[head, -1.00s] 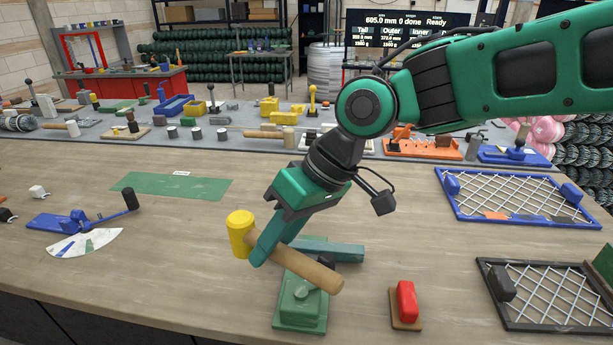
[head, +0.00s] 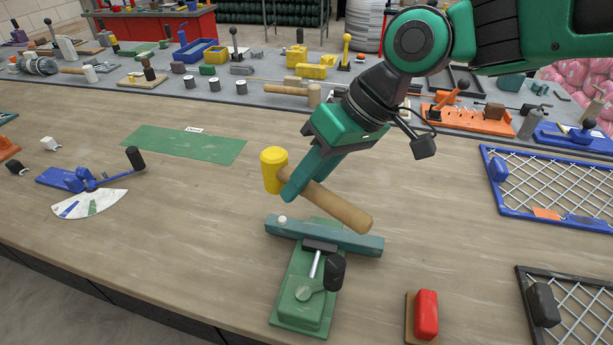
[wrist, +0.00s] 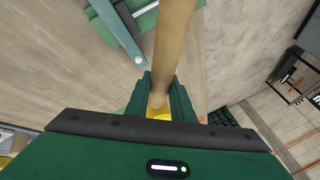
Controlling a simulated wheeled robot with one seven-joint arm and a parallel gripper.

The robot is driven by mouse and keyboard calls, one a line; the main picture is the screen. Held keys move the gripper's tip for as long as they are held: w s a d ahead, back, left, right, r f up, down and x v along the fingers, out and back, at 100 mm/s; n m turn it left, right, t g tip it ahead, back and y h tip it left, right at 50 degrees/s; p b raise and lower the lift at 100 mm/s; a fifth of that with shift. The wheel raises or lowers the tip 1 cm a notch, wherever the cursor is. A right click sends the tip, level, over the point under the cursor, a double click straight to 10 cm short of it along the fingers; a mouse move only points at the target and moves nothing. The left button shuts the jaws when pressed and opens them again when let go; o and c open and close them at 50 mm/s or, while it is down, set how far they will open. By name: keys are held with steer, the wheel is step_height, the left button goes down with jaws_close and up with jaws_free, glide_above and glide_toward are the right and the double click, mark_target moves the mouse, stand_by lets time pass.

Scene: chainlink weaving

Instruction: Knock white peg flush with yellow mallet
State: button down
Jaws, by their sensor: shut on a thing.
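My gripper (head: 303,190) is shut on the wooden handle of the yellow mallet (head: 273,170), close to its head. The handle points down and to the right in the head view. The mallet is held above the table. The white peg (head: 282,220) stands near the left end of a teal bar (head: 335,236), with its top showing above the bar. The bar lies across a green clamp fixture (head: 305,290) with a black knob. The yellow head is left of the peg in the picture and higher up. The peg also shows in the wrist view (wrist: 138,60), beside the handle.
A red block on a brown base (head: 426,315) is right of the fixture. A blue lever gauge (head: 90,185) lies at left, a green mat (head: 185,145) behind it. Mesh frames (head: 555,195) lie at right. The wood around the fixture is mostly clear.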

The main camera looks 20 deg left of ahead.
steer(key=shift+d+f, duration=0.1)
steer(key=shift+d, duration=0.15)
steer(key=shift+s+f, duration=0.15)
steer(key=shift+f, duration=2.4)
step_height(320, 180, down, 4)
steer(key=shift+r, duration=1.4)
steer(key=shift+r, duration=2.4)
